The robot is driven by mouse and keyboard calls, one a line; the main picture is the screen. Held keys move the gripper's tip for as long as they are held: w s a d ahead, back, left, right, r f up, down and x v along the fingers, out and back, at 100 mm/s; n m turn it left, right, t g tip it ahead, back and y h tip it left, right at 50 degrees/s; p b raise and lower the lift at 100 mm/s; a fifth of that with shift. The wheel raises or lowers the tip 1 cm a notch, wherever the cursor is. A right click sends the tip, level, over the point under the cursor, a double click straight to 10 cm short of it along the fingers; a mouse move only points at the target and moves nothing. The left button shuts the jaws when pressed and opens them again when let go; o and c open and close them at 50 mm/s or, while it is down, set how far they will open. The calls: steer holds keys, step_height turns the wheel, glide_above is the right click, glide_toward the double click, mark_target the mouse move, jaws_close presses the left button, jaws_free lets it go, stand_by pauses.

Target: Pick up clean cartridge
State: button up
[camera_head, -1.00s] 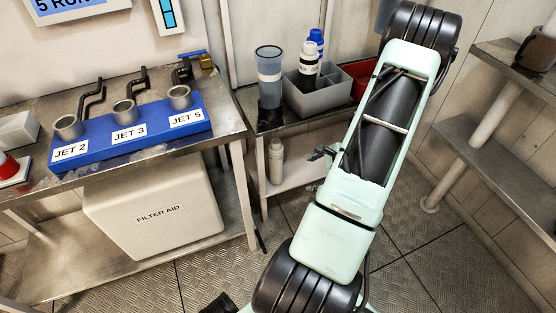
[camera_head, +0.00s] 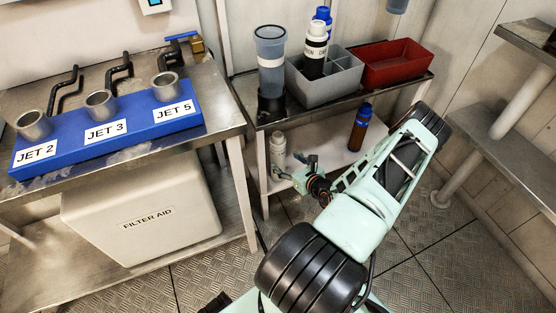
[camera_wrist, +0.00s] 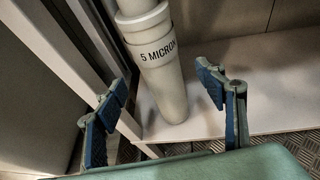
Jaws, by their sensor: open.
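A pale cylindrical cartridge marked "5 MICRON" (camera_wrist: 160,75) stands upright on a light lower shelf in the wrist view. It appears in the head view as a small white cylinder (camera_head: 278,148) on the shelf under the metal stand. My gripper (camera_wrist: 165,80) is open and empty, with one blue-padded finger on each side of the cartridge in the picture; I see no contact. In the head view my gripper (camera_head: 296,172) is just right of and in front of it.
The grey bin (camera_head: 322,93) and red bin (camera_head: 402,66) sit on the upper shelf above. A brown bottle (camera_head: 360,130) stands on the lower shelf to the right. A stand leg (camera_head: 262,180) is close on the left. A clear-walled housing (camera_head: 270,55) stands above.

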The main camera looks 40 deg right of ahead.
mark_target(282, 160)
steer(key=b+x, duration=0.1)
steer(key=x, duration=0.1)
steer(key=b+x, duration=0.1)
steer(key=x, duration=0.3)
steer(key=shift+w+f+b, duration=0.25)
steer(key=shift+f+b, duration=0.15)
steer(key=shift+f, duration=0.1)
steer(key=shift+w, duration=0.3)
steer(key=shift+c, duration=0.2)
steer(key=c, duration=1.3)
